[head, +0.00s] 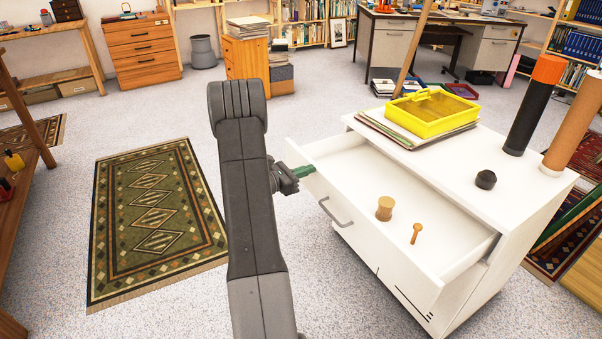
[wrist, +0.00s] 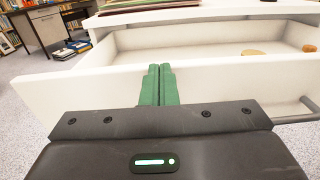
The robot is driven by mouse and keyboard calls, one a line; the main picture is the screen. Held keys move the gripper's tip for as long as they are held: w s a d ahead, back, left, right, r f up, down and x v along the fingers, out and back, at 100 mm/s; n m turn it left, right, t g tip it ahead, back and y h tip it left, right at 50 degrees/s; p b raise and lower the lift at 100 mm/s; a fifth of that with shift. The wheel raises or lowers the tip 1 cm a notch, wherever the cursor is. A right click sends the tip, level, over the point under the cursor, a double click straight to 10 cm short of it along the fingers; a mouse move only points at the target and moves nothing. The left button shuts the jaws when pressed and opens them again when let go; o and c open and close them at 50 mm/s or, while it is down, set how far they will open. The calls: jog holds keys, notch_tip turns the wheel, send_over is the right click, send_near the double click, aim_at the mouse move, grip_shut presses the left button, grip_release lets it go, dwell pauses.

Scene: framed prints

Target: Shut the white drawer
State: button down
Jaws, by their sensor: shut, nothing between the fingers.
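The white drawer (head: 375,225) stands pulled open from the white cabinet (head: 540,195). Its front has a grey bar handle (head: 335,213). A wooden spool-like piece (head: 384,209) and a small wooden peg (head: 416,233) are inside the drawer. My gripper (head: 302,171) is at the left end of the drawer front, with its green fingers together and empty. In the wrist view the green fingers (wrist: 158,85) are in front of the drawer front (wrist: 95,92), overlapping its top edge. I cannot tell whether they touch it.
On the cabinet top are a yellow tray (head: 432,113) on papers, a dark knob-like piece (head: 486,179) and tall tubes (head: 533,105). A patterned rug (head: 155,215) lies at the left. The grey floor around the drawer front looks clear.

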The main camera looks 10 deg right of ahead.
jog(key=b+x, duration=0.2)
jog(key=x, duration=1.9)
jog(key=shift+b, duration=0.3)
jog(key=shift+f, duration=0.1)
